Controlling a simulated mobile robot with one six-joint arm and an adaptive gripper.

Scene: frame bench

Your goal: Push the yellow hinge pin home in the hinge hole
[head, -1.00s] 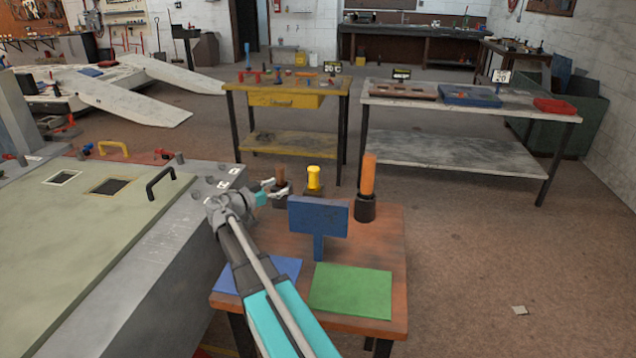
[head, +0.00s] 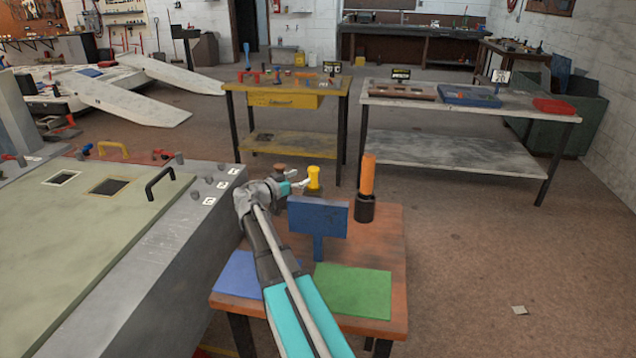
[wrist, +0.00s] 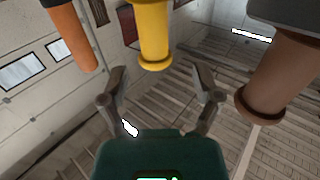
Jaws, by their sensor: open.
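The yellow hinge pin (head: 313,179) stands upright in a dark holder on the small wooden table, behind the blue board. In the wrist view the yellow pin (wrist: 154,35) hangs into the top middle, with its wider end near the gap between my fingertips. My gripper (head: 300,184) is just left of the pin in the head view. In the wrist view my gripper (wrist: 159,80) has its fingers spread, with nothing between them that I can see held. I cannot make out the hinge hole in either view.
The blue board (head: 318,216) stands in front of the pin. An orange handle (head: 367,176) in a dark cup stands to its right, and a brown-topped piece (head: 279,169) to its left. Blue and green mats (head: 352,289) lie in front. A large machine bench (head: 120,230) is on the left.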

